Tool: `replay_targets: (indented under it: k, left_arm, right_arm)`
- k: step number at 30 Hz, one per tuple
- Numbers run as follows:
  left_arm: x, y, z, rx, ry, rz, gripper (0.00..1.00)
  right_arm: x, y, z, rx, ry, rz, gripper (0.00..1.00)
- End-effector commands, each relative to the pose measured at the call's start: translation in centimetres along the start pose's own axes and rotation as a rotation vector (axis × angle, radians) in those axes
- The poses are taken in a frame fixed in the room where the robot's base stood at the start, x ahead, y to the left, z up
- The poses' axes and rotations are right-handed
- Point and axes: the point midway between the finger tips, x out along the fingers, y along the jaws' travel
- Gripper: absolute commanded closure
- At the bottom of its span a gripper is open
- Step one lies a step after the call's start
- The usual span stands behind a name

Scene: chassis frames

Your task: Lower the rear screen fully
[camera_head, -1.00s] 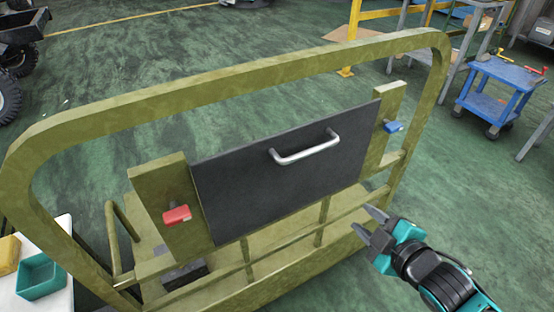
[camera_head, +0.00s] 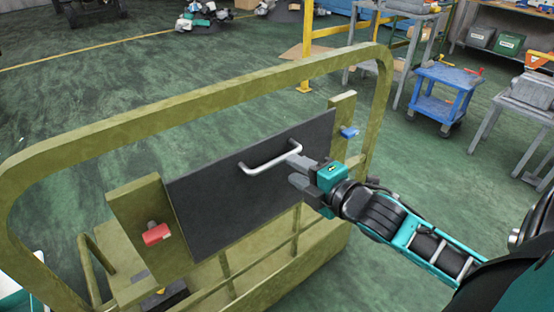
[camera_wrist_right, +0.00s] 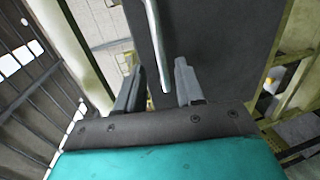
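The rear screen (camera_head: 225,205) is a dark flat panel between two olive posts; it also shows in the right wrist view (camera_wrist_right: 215,40). Its silver bar handle (camera_head: 268,160) is on the face near the top edge. My right gripper (camera_head: 297,170) is at the handle's right end, its fingers apart. In the right wrist view, the handle's end (camera_wrist_right: 155,50) lies between the open fingers (camera_wrist_right: 158,85); contact cannot be told. A red knob (camera_head: 157,233) is on the left post and a blue knob (camera_head: 349,132) on the right post. My left gripper is out of view.
An olive tubular frame (camera_head: 190,103) arches over the screen, with rails and a platform below. A blue cart (camera_head: 442,93) and grey tables stand at the right. A yellow post (camera_head: 306,50) stands behind. The green floor beyond the frame is largely clear.

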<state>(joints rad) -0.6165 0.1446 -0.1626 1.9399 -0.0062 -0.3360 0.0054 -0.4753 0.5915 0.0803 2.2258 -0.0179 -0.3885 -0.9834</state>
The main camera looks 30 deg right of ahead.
Motion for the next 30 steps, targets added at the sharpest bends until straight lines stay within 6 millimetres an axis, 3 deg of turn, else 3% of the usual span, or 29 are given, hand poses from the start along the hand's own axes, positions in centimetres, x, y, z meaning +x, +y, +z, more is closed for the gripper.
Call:
replay_targets:
  k: [9, 15, 27, 30]
  left_arm:
    - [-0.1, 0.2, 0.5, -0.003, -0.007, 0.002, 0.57]
    - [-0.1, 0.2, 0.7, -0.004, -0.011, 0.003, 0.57]
    - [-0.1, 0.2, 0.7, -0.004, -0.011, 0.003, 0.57]
    - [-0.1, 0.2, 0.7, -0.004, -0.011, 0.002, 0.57]
  right_arm:
    - [4.8, 0.1, 0.0, 0.003, 0.000, 0.001, 0.63]
    - [6.7, 0.0, 0.0, 0.002, 0.000, 0.000, 0.63]
    - [7.3, -0.1, 0.0, 0.002, 0.000, -0.001, 0.63]
    - [7.2, -0.1, 0.0, 0.002, 0.000, -0.001, 0.72]
